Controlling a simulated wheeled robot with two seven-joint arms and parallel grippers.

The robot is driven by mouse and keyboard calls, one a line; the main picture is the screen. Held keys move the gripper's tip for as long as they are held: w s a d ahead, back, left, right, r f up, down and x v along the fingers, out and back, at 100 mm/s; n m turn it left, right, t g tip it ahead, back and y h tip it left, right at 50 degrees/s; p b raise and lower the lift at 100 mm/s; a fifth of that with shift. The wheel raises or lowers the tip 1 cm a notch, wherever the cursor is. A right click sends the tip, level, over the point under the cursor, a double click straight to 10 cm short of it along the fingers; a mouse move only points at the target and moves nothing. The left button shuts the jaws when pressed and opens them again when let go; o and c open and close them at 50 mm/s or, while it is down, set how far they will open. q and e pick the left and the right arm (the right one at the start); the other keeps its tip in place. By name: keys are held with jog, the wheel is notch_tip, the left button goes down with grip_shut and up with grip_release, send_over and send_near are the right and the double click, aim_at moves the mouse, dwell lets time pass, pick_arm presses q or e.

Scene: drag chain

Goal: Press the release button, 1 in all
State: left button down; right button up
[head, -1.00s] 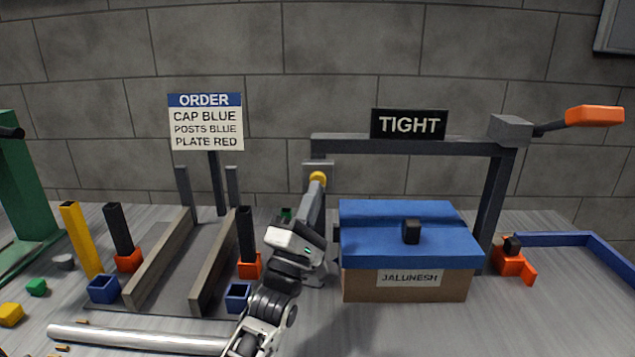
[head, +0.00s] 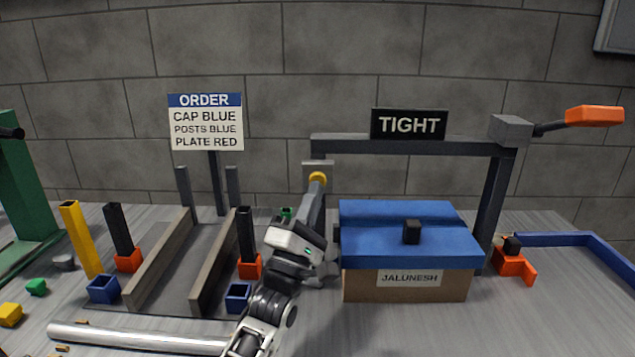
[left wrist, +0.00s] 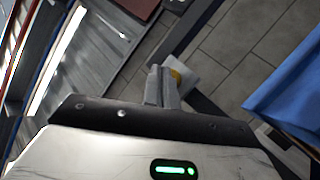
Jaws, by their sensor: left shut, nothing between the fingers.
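A round yellow button (head: 317,177) sits on a grey plate (head: 311,168) on the left post of a dark frame. My left gripper (head: 316,193) is shut and empty, its fingertips just below and in front of the button. In the left wrist view the shut fingers (left wrist: 160,78) partly cover the yellow button (left wrist: 176,75) and its pale plate (left wrist: 184,87). I cannot tell whether the fingertips touch the button. My right gripper is not in view.
A blue-lidded box (head: 370,247) stands close right of my left gripper, under a TIGHT sign (head: 408,124). An orange-handled lever (head: 594,115) tops the frame. Grey rails (head: 218,268), blue cups and an ORDER sign (head: 205,121) stand left.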

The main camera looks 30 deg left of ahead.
pick_arm(q)
jog(key=shift+w, duration=0.1)
dwell(0.4)
jog(key=shift+w+a, duration=0.2)
jog(key=shift+w, duration=0.05)
jog(key=shift+w+a, duration=0.25)
jog(key=shift+w, duration=0.2)
dwell(0.7)
jog(key=shift+s+d, duration=0.1)
jog(key=shift+s, duration=0.05)
jog(key=shift+s+d, duration=0.35)
jog(key=shift+s, duration=0.3)
jog(key=s+d, duration=0.1)
jog(key=s+p, duration=0.1)
jog(key=s, duration=0.1)
jog(key=s+d+p, duration=0.1)
jog(key=shift+s+d, duration=0.15)
jog(key=shift+d, duration=0.2)
